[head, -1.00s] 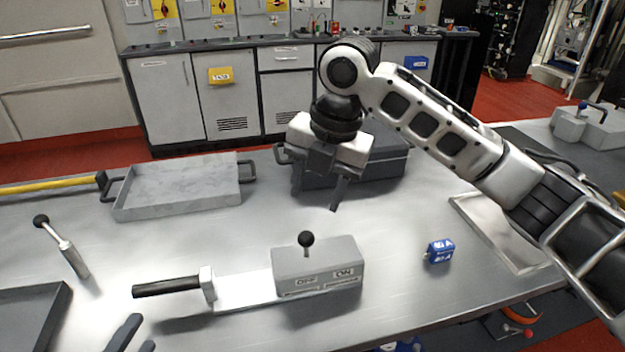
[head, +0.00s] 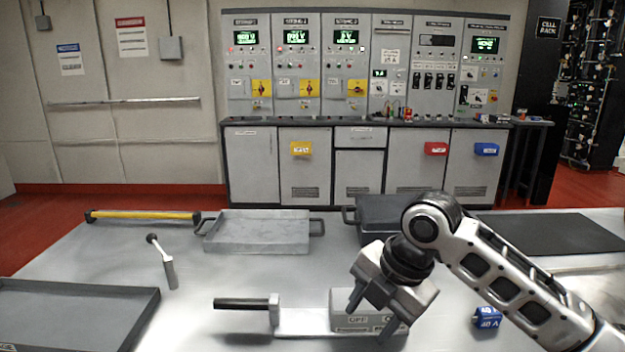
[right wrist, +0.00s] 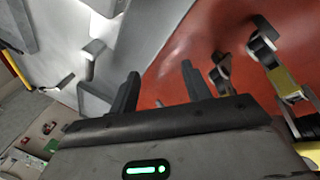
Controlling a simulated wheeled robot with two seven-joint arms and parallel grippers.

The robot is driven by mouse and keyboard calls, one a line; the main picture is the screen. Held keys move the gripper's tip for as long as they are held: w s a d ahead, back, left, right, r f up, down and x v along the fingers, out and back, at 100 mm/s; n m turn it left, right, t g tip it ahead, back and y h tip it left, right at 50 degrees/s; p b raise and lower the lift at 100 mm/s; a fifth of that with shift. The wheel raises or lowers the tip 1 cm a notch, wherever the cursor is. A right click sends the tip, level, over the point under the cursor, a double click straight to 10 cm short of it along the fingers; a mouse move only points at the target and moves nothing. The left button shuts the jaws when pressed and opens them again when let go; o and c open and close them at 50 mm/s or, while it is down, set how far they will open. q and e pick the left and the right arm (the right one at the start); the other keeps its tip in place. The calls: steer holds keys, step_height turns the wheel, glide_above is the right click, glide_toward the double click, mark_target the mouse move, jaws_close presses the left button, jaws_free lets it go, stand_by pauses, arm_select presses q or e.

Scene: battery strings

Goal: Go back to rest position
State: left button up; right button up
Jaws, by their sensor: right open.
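My right gripper (head: 373,314) is in the lower right of the head view, pointing down with its two dark fingers apart and nothing between them. It overlaps the grey ON/OFF switch box (head: 345,311) in the picture and hides part of it; I cannot tell how far above it the gripper is. In the right wrist view the gripper's fingers (right wrist: 160,88) are spread, with grey table and red floor beyond. My left gripper does not show in the head view.
A blue block (head: 487,317) lies near my right forearm. A grey tray (head: 262,246), a dark case (head: 380,212), a yellow bar (head: 142,216), a lever handle (head: 166,266) and a dark tray (head: 140,312) are on the table. Cabinets (head: 255,165) stand behind.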

steer(key=s+a+f+m+t+y, duration=0.2)
steer(key=s+f+m, duration=0.1)
steer(key=f+m, duration=0.4)
steer(key=s+a+f+m+t+y, duration=0.25)
steer(key=f+m, duration=0.25)
steer(key=f, duration=0.4)
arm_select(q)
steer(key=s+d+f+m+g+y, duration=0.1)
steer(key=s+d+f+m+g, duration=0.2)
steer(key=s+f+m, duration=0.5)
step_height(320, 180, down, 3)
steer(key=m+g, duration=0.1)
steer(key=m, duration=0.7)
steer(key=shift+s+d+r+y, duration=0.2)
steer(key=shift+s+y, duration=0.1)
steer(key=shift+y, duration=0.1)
arm_select(e)
steer(key=s+d+f+m+t+h, duration=0.2)
steer(key=s+d+f+m, duration=0.2)
steer(key=s+d+m, duration=0.1)
steer(key=s+d+f+m+t+h, duration=0.2)
steer(key=s+d+f+m+h, duration=0.1)
steer(key=s+d+m, duration=0.2)
steer(key=s+m, duration=0.2)
steer(key=s, duration=0.1)
steer(key=shift+s+f, duration=0.35)
